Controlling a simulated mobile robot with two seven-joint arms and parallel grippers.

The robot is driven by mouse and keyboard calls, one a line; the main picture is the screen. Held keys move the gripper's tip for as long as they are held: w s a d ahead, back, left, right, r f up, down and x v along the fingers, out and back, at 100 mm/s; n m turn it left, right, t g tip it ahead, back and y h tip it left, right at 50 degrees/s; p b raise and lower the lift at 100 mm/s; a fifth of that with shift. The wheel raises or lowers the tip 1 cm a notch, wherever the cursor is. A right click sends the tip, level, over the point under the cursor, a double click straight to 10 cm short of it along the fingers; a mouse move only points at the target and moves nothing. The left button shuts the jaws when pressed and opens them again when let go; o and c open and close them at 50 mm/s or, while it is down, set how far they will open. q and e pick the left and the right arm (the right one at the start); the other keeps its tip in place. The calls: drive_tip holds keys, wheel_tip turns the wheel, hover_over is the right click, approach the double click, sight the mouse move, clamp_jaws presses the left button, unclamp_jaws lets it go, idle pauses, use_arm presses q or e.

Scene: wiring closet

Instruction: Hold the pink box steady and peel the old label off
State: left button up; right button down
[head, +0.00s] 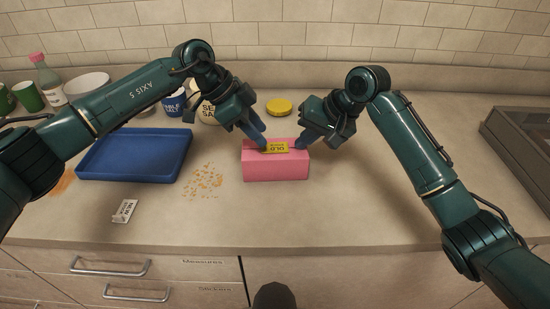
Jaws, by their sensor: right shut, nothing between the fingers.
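The pink box (276,167) sits on the counter near the middle of the head view. A yellow label (275,147) reading "OLD", upside down, is at the box's upper front edge. My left gripper (261,143) reaches down from the left, with its blue fingertips at the box's top beside the label's left end. Whether it is open or shut does not show. My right gripper (302,144) is shut and empty, its fingertips at the top right of the box, close to the label's right end. Exact contact is unclear.
A blue tray (135,177) lies at left, with orange crumbs (203,182) beside it. A white label (124,211) reading "NEW" is near the front edge. A yellow lid (279,107), jars and cups stand behind. A grey metal tray (520,140) is far right. Counter right of the box is clear.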

use_arm(q)
drive_tip(key=shift+f, duration=1.3)
drive_tip(key=shift+c, duration=1.2)
clamp_jaws()
